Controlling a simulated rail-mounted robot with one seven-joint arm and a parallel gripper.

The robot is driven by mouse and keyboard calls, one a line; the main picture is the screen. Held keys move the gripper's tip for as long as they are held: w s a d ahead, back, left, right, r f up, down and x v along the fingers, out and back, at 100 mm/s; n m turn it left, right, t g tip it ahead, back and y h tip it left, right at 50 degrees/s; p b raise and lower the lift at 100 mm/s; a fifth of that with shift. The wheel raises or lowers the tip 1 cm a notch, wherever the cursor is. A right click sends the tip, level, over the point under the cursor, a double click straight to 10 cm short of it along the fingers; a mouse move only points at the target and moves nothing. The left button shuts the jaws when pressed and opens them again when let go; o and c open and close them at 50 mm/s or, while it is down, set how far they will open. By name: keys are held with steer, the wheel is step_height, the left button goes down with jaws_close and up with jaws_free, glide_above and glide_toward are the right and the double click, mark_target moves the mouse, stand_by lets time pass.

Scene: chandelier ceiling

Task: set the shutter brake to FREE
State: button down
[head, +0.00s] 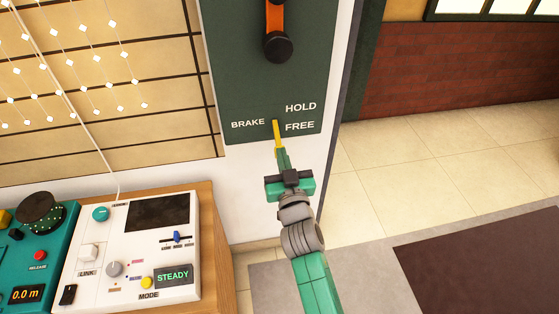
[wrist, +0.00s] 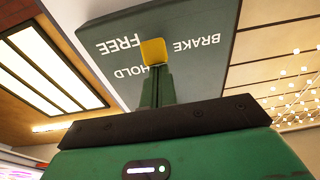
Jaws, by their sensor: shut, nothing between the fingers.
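The dark green panel (head: 240,85) carries the labels BRAKE, HOLD and FREE, with HOLD above FREE. A yellow lever-like piece (head: 277,134) stands between BRAKE and FREE, its upper end about level with FREE. My gripper (head: 283,158) is shut, its slim green fingers at the lower end of the yellow piece. In the wrist view the panel appears upside down, and the yellow piece (wrist: 153,51) shows as a block right at the tips of my gripper (wrist: 157,78). The fingers hide its mounting there. I cannot tell whether they touch it or the lever's exact setting.
An orange crank with a black knob (head: 278,47) hangs on the panel above the labels. A white console (head: 130,245) reading STEADY and a teal console (head: 40,255) stand on a wooden desk at lower left. Floor at right is clear.

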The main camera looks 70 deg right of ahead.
step_height(320, 180, down, 3)
steer(key=shift+s+d+r+g, duration=0.1)
steer(key=shift+s+g, duration=0.05)
steer(key=shift+g, duration=0.15)
step_height(320, 180, up, 6)
steer(key=a+p, duration=0.2)
steer(key=p, duration=0.1)
steer(key=s+a+f+b, duration=0.4)
steer(key=a+f+b, duration=0.1)
steer(key=f, duration=0.2)
steer(key=shift+a, duration=0.35)
